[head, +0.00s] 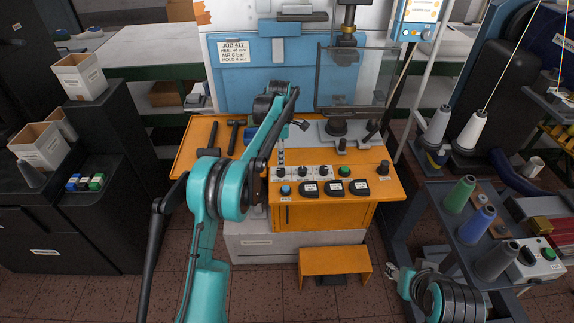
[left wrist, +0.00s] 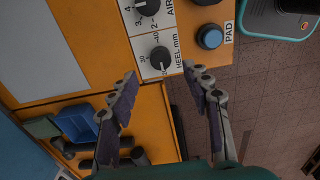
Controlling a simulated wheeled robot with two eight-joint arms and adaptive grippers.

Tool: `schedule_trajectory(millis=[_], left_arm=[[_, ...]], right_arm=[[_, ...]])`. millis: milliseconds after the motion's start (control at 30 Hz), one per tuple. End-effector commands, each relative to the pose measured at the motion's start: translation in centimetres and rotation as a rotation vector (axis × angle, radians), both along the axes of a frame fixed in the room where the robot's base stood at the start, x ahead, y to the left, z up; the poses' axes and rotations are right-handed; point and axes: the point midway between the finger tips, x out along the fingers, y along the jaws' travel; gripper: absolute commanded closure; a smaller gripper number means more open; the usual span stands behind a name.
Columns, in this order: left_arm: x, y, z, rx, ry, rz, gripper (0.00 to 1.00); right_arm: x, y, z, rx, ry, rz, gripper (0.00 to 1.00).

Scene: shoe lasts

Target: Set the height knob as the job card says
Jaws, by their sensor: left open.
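The job card (head: 234,52) hangs on the blue machine and reads JOB 417, with HEEL, AIR and HOLD lines; the heel line seems to say 40 mm. The black height knob (left wrist: 159,61), on a white plate marked HEEL mm, shows numbers including 30 and 40. I cannot tell its exact setting. My left gripper (left wrist: 160,76) is open, its fingertips either side of and just short of the knob in the left wrist view. In the head view my arm hides most of it. My right gripper (head: 396,272) is at lower right, too small to read.
The AIR knob (left wrist: 147,6) and blue PAD button (left wrist: 210,37) are close to the height knob. A hammer (head: 234,134) lies on the orange bench (head: 189,153). A side cart (head: 436,222) with thread spools stands at right. An orange step (head: 334,261) stands below.

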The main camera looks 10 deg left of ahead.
Motion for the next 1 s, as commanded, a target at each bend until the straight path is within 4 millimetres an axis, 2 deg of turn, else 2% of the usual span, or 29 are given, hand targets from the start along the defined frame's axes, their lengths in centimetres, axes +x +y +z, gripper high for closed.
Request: schedule_trajectory(millis=[200,400,767,800,967,1000], left_arm=[[0.0,0.0,-3.9,0.0,-0.001,-0.001,0.51],[0.0,0.0,-6.4,0.0,-0.001,-0.002,0.51],[-0.1,0.0,-7.0,0.001,-0.002,-0.003,0.51],[-0.1,0.0,-7.0,0.001,-0.002,-0.003,0.56],[-0.1,0.0,-7.0,0.0,-0.001,-0.003,0.98],[-0.1,0.0,-7.0,0.0,-0.001,-0.003,1.0]], right_arm=[[0.0,0.0,-1.7,0.0,0.0,0.0,0.6],[0.0,0.0,-2.6,0.0,0.0,0.0,0.6],[0.0,0.0,-2.7,0.0,0.0,0.0,0.6],[0.0,0.0,-2.7,0.0,0.0,0.0,0.6],[0.0,0.0,-2.7,0.0,0.0,0.0,0.6],[0.0,0.0,-2.7,0.0,0.0,0.0,0.6]])
